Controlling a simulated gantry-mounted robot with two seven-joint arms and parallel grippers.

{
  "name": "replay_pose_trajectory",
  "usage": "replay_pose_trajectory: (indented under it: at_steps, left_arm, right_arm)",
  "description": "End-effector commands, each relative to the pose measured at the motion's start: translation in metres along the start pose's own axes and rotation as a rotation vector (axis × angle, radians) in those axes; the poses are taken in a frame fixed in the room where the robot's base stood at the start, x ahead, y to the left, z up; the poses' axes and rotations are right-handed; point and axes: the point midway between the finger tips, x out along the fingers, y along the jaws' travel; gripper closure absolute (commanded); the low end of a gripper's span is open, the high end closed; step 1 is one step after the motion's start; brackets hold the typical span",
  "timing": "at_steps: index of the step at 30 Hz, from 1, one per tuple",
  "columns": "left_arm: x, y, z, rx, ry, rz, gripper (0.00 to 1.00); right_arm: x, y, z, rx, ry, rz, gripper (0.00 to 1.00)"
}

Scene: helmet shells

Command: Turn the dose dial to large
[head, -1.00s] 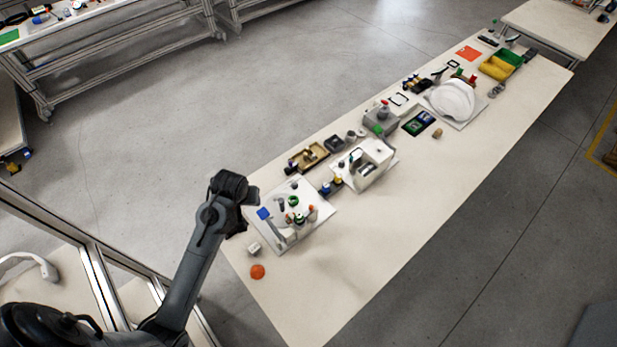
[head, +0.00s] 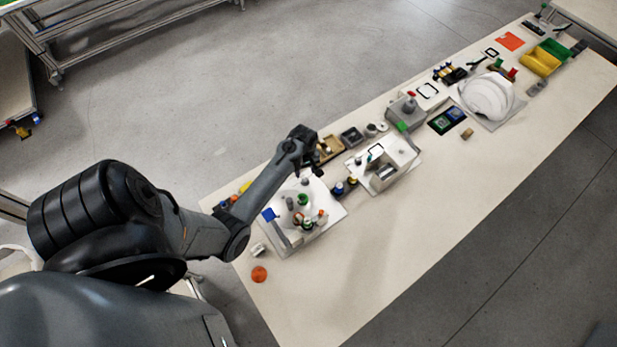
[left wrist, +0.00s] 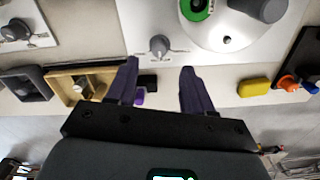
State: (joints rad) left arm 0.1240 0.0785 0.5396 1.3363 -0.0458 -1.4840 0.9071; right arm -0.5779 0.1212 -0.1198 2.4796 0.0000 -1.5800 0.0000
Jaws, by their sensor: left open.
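A grey dial (left wrist: 158,45) with a pointed knob sits near the edge of a white board (left wrist: 135,18) in the left wrist view. Small marks lie around it, too small to read. My left gripper (left wrist: 159,72) is open and empty, its two dark fingers apart just short of the dial, one to each side of its line. In the head view my left gripper (head: 314,152) hangs over the far edge of the same white board (head: 331,213); I cannot make out the dial there. My right gripper is not in view.
A second grey knob (left wrist: 15,31) sits on another white board. Beside the first board stand a wooden tray (left wrist: 95,75), a dark bin (left wrist: 28,84) and a yellow block (left wrist: 254,88). A white dome with a green ring (left wrist: 197,8) rises close behind the dial.

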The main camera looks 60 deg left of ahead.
Motion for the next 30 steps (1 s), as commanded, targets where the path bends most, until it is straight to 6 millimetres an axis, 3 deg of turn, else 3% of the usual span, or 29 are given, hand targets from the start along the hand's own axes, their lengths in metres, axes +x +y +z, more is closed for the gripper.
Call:
replay_pose_trajectory:
  at_steps: [6, 13, 28, 30]
  left_arm:
    - [0.037, 0.0, -0.001, 0.002, 0.0, -0.002, 0.49]
    - [0.066, 0.001, 0.0, 0.003, 0.001, -0.001, 0.49]
    - [0.078, 0.0, -0.001, 0.003, 0.002, 0.001, 0.49]
    - [0.078, 0.0, -0.001, 0.003, 0.002, 0.001, 0.58]
  right_arm:
    - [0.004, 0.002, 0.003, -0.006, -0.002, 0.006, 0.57]
    - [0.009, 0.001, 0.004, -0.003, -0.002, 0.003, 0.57]
    - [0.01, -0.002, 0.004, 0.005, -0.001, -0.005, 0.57]
    - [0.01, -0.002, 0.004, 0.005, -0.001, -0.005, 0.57]
